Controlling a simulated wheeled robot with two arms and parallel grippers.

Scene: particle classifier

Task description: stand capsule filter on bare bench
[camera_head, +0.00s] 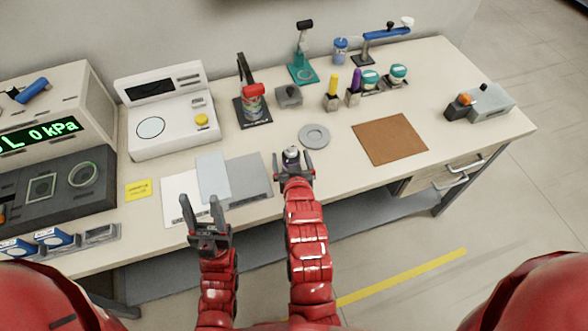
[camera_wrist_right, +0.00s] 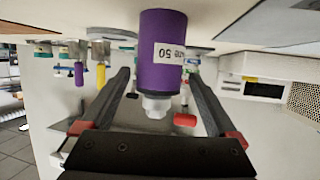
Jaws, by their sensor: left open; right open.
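The capsule filter (camera_wrist_right: 165,30) is a purple cylinder with a white label reading "ane 50" and a white nozzle. In the right wrist view, which shows the bench inverted, it looks upright, nozzle pointing up from the bench. In the head view mostly its pale top (camera_head: 291,152) shows, near the bench's front edge. My right gripper (camera_head: 293,166) is open, with its fingers on either side of the filter; a gap shows on both sides. My left gripper (camera_head: 204,211) is open and empty over the front edge, left of the right one.
A grey round disc (camera_head: 314,136) lies just behind the filter. A brown mat (camera_head: 390,139) lies to the right, a grey sheet (camera_head: 250,177) to the left. A red-topped device (camera_head: 252,103), a grey block (camera_head: 288,96) and yellow and purple markers stand behind. Bare bench lies around the disc.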

